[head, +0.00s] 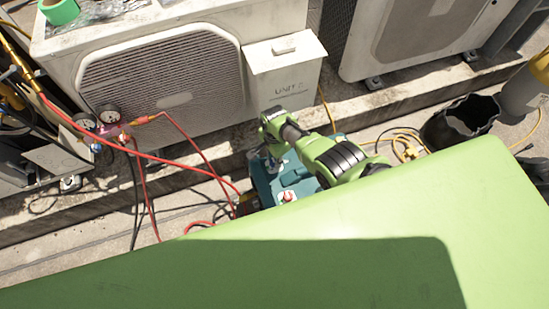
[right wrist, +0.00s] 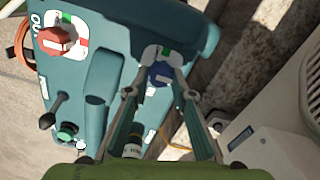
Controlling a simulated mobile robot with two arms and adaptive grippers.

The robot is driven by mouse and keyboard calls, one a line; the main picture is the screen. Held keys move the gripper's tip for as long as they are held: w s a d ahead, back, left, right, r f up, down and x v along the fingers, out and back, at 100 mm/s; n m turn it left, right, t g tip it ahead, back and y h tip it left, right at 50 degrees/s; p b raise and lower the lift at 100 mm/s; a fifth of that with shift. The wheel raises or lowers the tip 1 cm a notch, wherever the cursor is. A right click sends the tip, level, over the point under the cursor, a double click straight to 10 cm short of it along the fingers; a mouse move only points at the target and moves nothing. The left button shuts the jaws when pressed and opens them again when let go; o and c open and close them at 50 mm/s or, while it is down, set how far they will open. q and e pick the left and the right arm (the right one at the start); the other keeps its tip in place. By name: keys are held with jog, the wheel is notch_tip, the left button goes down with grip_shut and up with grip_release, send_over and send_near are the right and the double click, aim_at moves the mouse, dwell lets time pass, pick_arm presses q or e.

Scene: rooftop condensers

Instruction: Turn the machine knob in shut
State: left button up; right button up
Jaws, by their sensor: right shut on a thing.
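The teal machine (head: 265,182) stands on the ground in front of the condensers in the head view. It fills the left and middle of the right wrist view (right wrist: 110,60). Its blue knob (right wrist: 160,76) sits on a white and green plate, between the fingers of my right gripper (right wrist: 162,68). That gripper is shut on the blue knob. Its red knob (right wrist: 55,42) is apart to the left and also shows in the head view (head: 288,196). My right gripper (head: 272,150) covers the blue knob in the head view. My left gripper is not in view.
A condenser (head: 165,80) with a "UNIT" box (head: 285,75) stands close behind the machine. Red hoses (head: 190,150) run from gauges (head: 108,115) on the left to the machine. A black bucket (head: 462,122) and yellow hose (head: 408,150) lie to the right.

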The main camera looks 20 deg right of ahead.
jog(key=shift+d, duration=0.1)
jog(key=o, duration=1.1)
jog(key=shift+r, duration=0.1)
notch_tip(320, 180, up, 12)
dwell(0.7)
